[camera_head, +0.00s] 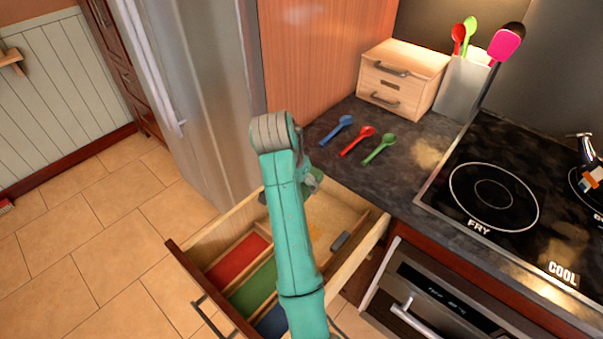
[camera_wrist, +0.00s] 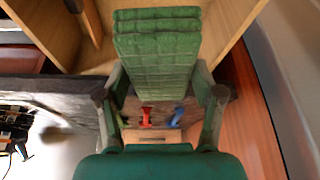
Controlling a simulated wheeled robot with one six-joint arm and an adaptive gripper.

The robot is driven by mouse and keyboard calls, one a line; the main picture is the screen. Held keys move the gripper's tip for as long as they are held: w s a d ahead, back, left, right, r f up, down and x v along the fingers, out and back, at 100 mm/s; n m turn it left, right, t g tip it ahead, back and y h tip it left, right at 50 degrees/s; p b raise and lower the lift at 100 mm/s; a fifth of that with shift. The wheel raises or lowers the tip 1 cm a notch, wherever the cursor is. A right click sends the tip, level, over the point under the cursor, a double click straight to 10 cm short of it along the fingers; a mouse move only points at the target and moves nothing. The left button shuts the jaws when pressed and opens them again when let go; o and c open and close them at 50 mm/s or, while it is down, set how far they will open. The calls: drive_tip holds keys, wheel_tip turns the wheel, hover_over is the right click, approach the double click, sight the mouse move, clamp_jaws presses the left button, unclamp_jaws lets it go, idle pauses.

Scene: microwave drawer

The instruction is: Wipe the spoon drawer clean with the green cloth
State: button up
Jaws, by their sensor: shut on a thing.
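The wooden drawer (camera_head: 365,253) stands open below the counter, with red (camera_head: 238,260), green (camera_head: 254,288) and blue sections in its floor. My gripper (camera_wrist: 160,93) is shut on the folded green cloth (camera_wrist: 157,45), which sits between its two fingers in the wrist view. In the head view my teal arm reaches over the drawer and largely hides the gripper and cloth. I cannot tell whether the cloth touches the drawer floor. A blue spoon (camera_head: 338,130), a red spoon (camera_head: 357,140) and a green spoon (camera_head: 380,149) lie on the dark counter.
A small wooden chest (camera_head: 402,80) and a utensil holder (camera_head: 462,88) stand at the back of the counter. The stovetop (camera_head: 510,195) is on the right, above an oven (camera_head: 440,300). The fridge (camera_head: 205,90) stands left. Tiled floor is clear at lower left.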

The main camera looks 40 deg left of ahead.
drive_tip(key=shift+f, duration=6.85)
drive_tip(key=shift+w+a+f, duration=0.2)
drive_tip(key=shift+a+f, duration=2)
drive_tip(key=shift+f, duration=0.15)
drive_tip(key=shift+f, duration=0.6)
drive_tip(key=shift+d, duration=0.15)
